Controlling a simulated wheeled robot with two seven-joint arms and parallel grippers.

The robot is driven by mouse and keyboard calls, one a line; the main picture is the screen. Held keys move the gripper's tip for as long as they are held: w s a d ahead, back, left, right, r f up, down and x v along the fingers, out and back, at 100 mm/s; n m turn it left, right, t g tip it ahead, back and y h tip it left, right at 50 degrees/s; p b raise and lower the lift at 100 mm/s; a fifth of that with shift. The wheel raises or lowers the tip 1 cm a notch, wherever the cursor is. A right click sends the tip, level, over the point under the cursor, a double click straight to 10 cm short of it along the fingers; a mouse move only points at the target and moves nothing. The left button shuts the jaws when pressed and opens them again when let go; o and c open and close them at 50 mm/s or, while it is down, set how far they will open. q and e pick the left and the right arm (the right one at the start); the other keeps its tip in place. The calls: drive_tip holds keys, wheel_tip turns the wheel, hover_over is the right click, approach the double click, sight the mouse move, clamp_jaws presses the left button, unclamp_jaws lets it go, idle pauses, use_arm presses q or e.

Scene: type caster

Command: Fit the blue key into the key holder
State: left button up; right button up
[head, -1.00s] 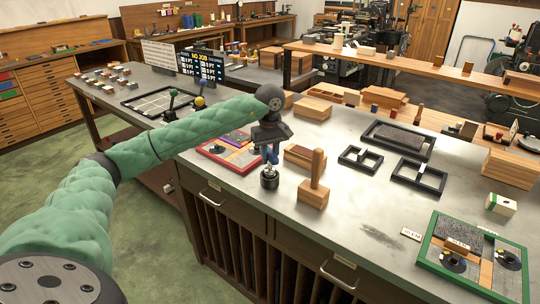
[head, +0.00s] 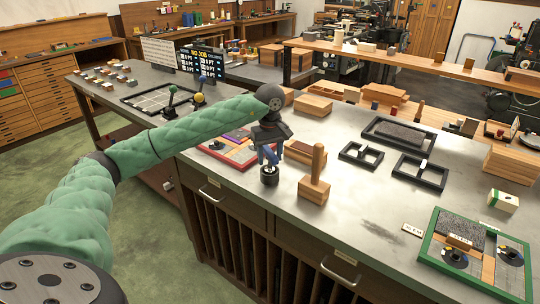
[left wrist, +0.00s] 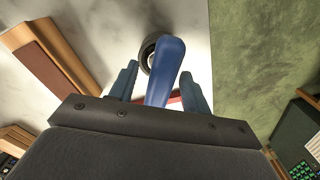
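The blue key (left wrist: 165,72) stands between the two fingers of my left gripper in the left wrist view, with a gap on each side. My left gripper (head: 268,156) is open around it, pointing down at the near edge of the bench. The key holder (head: 270,175) is a small dark round piece directly below the fingers. In the left wrist view the holder (left wrist: 148,50) shows as a dark ring with a pale middle, partly hidden behind the key. The key's lower end is hidden, so its depth in the holder cannot be told. My right gripper is not in view.
A wooden block with an upright handle (head: 316,178) stands close right of the holder. A red-framed tray (head: 213,155) lies behind left. Black frames (head: 419,171) and a green-framed tray (head: 430,254) lie to the right. The bench middle (head: 360,210) is clear.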

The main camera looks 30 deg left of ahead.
use_arm(q)
drive_tip(key=shift+r, duration=0.1)
wheel_tip(320, 180, up, 6)
drive_tip(key=shift+r+b, duration=0.1)
drive_tip(key=shift+b, duration=0.85)
drive_tip(key=shift+r, duration=0.7)
